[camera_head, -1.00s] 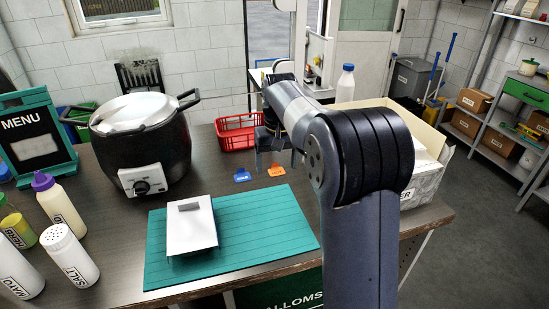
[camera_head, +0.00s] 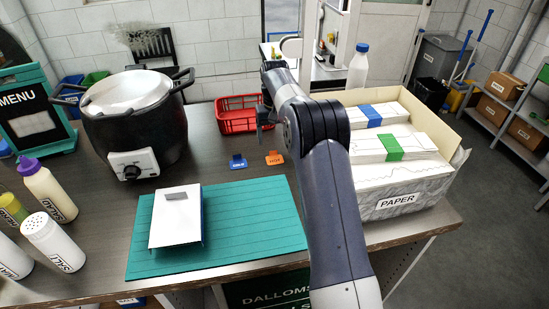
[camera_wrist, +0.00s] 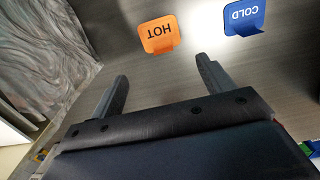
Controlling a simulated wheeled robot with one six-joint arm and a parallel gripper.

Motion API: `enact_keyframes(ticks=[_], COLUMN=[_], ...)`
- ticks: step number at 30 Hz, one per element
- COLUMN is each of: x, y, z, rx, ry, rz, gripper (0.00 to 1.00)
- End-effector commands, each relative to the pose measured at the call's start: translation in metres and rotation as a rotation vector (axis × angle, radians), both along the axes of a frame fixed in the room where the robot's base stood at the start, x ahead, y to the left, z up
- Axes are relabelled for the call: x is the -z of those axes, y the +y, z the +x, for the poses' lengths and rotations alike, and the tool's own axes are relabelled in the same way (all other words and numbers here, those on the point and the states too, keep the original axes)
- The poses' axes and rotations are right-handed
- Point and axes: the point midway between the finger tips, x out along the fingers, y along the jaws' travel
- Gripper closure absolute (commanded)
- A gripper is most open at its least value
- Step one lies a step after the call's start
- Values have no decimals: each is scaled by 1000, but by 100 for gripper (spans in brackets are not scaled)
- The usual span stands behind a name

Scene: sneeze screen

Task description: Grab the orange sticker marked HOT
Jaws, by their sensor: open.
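The orange HOT sticker (camera_head: 274,158) stands on the dark table, behind the teal mat and left of the paper box. In the wrist view the orange HOT sticker (camera_wrist: 160,35) is upside down, ahead of my fingertips and roughly centred between them. A blue COLD sticker (camera_head: 237,161) is just left of it in the head view, and on the right in the wrist view (camera_wrist: 244,17). My gripper (camera_wrist: 162,72) is open and empty, with a gap between its fingers and the orange sticker. In the head view my gripper (camera_head: 265,117) is partly hidden by my arm.
A paper box (camera_head: 398,205) stands close on the right. A red basket (camera_head: 238,126) is behind the stickers, and a black cooker (camera_head: 133,135) is to the left. A white slanted holder (camera_head: 176,222) rests on the teal mat (camera_head: 258,212). Table around the stickers is clear.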

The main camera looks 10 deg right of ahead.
Motion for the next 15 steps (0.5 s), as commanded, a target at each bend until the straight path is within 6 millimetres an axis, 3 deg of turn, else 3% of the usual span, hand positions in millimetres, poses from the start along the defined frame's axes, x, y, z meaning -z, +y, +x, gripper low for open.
enact_keyframes(ticks=[5,15], x=[11,51], y=[2,7], z=[-3,-9], rx=[0,0], ry=[2,1], rz=[0,0], gripper=[24,24])
